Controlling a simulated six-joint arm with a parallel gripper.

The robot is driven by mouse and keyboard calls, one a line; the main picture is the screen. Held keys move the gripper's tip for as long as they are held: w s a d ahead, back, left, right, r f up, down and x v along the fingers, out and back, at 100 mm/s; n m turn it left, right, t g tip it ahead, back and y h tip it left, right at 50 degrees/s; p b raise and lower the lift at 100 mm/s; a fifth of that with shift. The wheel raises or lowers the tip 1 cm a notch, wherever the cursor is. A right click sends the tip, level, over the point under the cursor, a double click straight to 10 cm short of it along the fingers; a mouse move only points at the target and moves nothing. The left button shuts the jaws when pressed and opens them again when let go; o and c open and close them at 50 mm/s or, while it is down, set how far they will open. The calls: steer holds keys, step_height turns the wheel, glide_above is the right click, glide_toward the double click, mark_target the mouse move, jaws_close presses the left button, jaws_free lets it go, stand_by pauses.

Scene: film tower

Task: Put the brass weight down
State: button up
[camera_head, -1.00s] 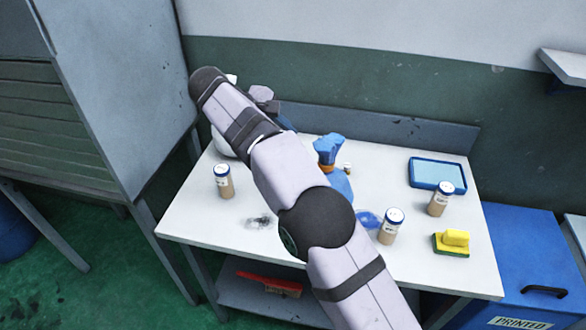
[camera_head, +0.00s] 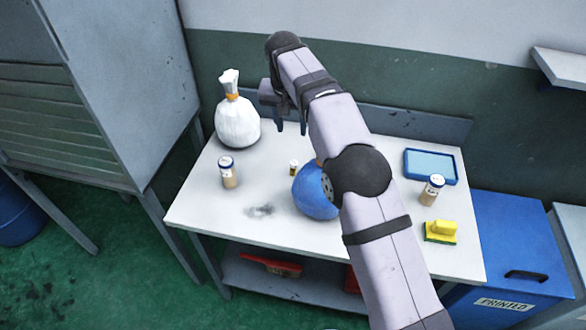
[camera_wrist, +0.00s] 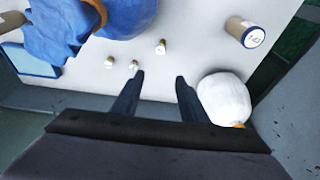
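Small brass-coloured pieces with pale tops stand on the white table. One shows in the head view (camera_head: 293,167). Three show in the wrist view, one of them standing apart (camera_wrist: 160,46). I cannot tell which is the brass weight. My gripper (camera_head: 291,128) hangs above the back of the table, between a white tied bag (camera_head: 238,122) and a blue bag (camera_head: 314,194). In the wrist view my gripper (camera_wrist: 160,75) has its fingers apart with nothing between them. My arm hides part of the blue bag.
The table (camera_head: 195,200) also holds a left jar (camera_head: 228,174), a right jar (camera_head: 431,190), a blue tray (camera_head: 431,167) and a yellow sponge (camera_head: 440,232). A raised back edge (camera_head: 420,125) runs behind.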

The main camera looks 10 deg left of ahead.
steer(key=p, duration=0.2)
glide_above(293, 164)
steer(key=s, duration=0.2)
step_height(293, 164, down, 11)
steer(key=shift+p+x, duration=0.75)
steer(key=shift+x, duration=2.6)
steer(key=shift+w, duration=0.15)
steer(key=shift+c, duration=0.6)
jaws_close()
